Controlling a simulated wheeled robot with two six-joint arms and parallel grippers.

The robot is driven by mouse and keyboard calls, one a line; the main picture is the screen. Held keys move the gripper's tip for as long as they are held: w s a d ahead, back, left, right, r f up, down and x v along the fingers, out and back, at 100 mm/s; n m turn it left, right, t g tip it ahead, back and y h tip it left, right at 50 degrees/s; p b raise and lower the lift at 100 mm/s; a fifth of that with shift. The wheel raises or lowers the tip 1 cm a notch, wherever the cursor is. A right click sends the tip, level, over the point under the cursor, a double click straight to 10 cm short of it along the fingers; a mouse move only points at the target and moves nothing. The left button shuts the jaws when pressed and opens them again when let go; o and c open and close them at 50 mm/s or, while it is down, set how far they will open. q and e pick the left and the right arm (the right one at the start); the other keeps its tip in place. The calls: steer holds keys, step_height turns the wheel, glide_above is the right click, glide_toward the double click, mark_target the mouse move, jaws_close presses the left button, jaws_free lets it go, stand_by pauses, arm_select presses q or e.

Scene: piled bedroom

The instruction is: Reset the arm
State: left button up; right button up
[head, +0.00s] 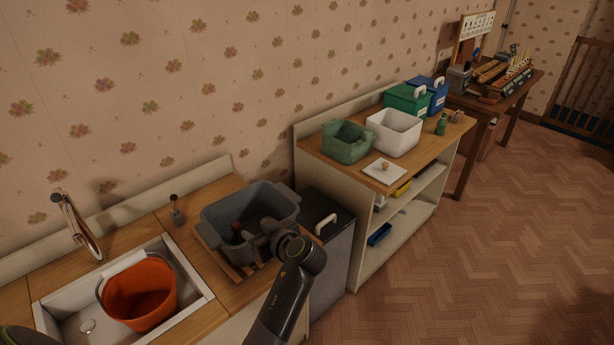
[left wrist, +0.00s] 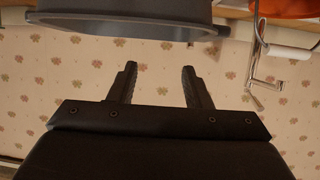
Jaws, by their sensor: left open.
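My left arm (head: 285,295) reaches up from the bottom of the head view. Its wrist bends toward a grey basin (head: 215,219), and the left gripper (head: 243,236) shows small and dark in front of and over the basin. In the left wrist view the two fingers of the left gripper (left wrist: 159,72) stand apart with nothing between them. The grey basin also shows there along the top edge (left wrist: 120,28), apart from the fingertips. My right gripper is not in view.
The basin stands on a wooden rack (head: 211,242) beside a white sink (head: 200,303) holding an orange bucket (head: 140,297). A dark bin (head: 335,250) stands to the right. Beyond it, a shelf unit (head: 298,160) carries a green tub (head: 346,142) and a white tub (head: 394,132). Floor at right is clear.

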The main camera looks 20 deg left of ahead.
arm_select(q)
steer(key=s+a+f+m+g+h, duration=0.1)
steer(key=s+f+m+h, duration=0.2)
steer(key=s, duration=0.6)
steer(key=s+a+f+m+g+h, duration=0.1)
steer(key=s+a+f+m+h, duration=0.1)
steer(key=s+f, duration=0.5)
steer(key=s+d+r+m+h, duration=0.1)
steer(key=s+d+m+h, duration=0.2)
steer(key=s, duration=0.5)
steer(key=s+d+r+m+h, duration=0.2)
steer(key=s+m, duration=0.2)
steer(key=s, duration=0.4)
step_height(320, 180, down, 27)
steer(key=a+g+b, duration=0.1)
steer(key=g+b, duration=0.1)
steer(key=s+d+f+g+h+b, duration=0.1)
steer(key=s+f, duration=1.4)
steer(key=f, duration=0.2)
steer(key=shift+s, duration=0.3)
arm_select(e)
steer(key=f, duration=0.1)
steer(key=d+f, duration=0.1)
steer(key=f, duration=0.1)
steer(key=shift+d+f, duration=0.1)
